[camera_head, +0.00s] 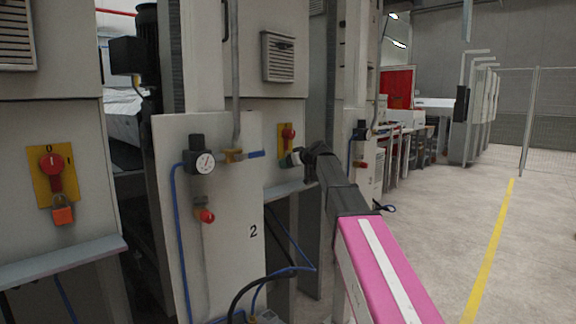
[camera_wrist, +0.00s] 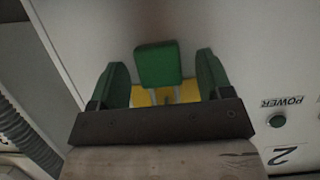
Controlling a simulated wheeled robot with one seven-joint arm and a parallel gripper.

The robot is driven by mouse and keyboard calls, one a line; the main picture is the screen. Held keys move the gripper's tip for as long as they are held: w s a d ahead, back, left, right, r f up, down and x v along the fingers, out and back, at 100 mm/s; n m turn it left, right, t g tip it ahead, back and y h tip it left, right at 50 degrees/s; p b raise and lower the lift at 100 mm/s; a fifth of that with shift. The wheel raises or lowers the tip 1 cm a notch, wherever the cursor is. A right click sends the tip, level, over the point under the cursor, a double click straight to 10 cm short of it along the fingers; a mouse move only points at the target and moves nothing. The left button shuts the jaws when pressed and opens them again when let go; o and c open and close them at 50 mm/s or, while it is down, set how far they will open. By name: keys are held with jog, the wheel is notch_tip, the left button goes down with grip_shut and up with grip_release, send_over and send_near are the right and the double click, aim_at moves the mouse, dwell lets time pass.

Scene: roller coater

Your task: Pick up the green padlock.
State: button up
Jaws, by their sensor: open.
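The green padlock (camera_wrist: 158,64) shows in the wrist view as a dark green block with two grey shackle legs. The legs run towards a yellow plate (camera_wrist: 190,92), partly hidden behind my gripper's dark crossbar. My gripper (camera_wrist: 160,60) is open, with one green-padded finger on each side of the padlock. Gaps show between the padlock and both fingers. In the head view my gripper (camera_head: 292,158) is at the machine panel, just below a red switch (camera_head: 288,133) on a yellow plate (camera_head: 282,147). The padlock cannot be told apart from the gripper there.
A gauge (camera_head: 204,162), pipe and blue hoses sit left of my gripper. A ledge (camera_head: 290,190) juts out below. Open floor (camera_head: 450,220) lies to the right.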

jog(key=c, duration=1.1)
jog(key=shift+o, duration=0.2)
jog(key=shift+r, duration=0.1)
